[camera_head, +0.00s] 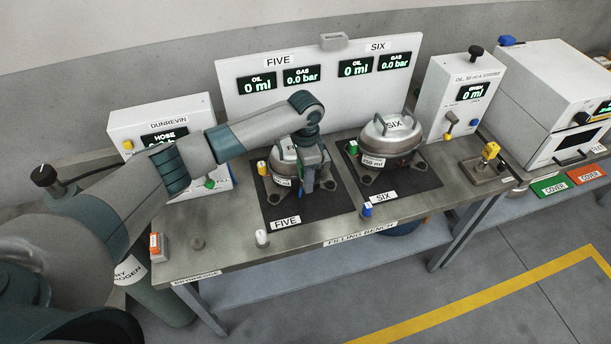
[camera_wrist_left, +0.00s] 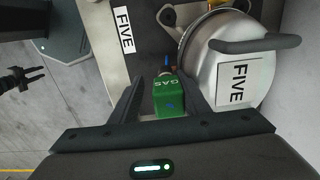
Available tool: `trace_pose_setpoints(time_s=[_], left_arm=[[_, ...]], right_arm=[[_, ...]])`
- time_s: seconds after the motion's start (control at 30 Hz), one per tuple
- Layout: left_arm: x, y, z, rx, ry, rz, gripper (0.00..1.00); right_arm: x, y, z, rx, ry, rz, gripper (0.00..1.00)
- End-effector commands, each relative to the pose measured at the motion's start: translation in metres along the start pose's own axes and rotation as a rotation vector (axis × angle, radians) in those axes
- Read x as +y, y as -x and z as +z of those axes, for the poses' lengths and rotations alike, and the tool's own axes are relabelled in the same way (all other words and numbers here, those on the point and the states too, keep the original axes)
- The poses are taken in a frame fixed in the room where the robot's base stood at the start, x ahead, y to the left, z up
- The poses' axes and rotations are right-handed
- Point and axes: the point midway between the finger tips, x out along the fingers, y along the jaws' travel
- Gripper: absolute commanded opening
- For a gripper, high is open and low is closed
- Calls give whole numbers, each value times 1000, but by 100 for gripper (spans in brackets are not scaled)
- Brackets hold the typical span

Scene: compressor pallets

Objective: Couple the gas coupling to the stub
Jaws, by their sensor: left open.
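The green gas coupling (camera_wrist_left: 170,100), marked GAS, sits between the two fingers of my left gripper (camera_wrist_left: 165,92) in the left wrist view. The fingers are open, one on each side of it. Its far end meets a small metal stub (camera_wrist_left: 167,68) beside compressor FIVE (camera_wrist_left: 232,75); whether it is locked on I cannot tell. In the head view my left gripper (camera_head: 315,180) is low at the right side of compressor FIVE (camera_head: 284,182) and hides the coupling. A dark shape at the left edge of the wrist view looks like my right gripper (camera_wrist_left: 28,82), over the floor; its jaws are unclear.
Compressor SIX (camera_head: 392,137) stands to the right on its own black mat. Behind are the display panel (camera_head: 320,100), reading 0 ml and 0.0 bar, and the DUNREVIN box (camera_head: 180,113). A white cap (camera_head: 262,238) and a blue one (camera_head: 367,209) stand near the bench front.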

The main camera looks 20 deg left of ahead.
Motion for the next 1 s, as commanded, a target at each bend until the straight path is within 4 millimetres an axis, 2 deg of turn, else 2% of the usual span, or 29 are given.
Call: trace_pose_setpoints(time_s=[0.27, 0.47, 0.67, 1.0], left_arm=[[-5, 8, 0, 4, 5, -9, 48], [-5, 26, -1, 7, 3, -12, 48], [-3, 59, -1, 6, 1, -10, 48], [0, 127, -1, 4, 0, -6, 48]], right_arm=[[0, -2, 0, 0, 0, 0, 31], [0, -11, 1, 0, 0, 0, 31], [0, -25, 2, 0, 0, 0, 31], [-1, -50, 4, 0, 0, 0, 31]])
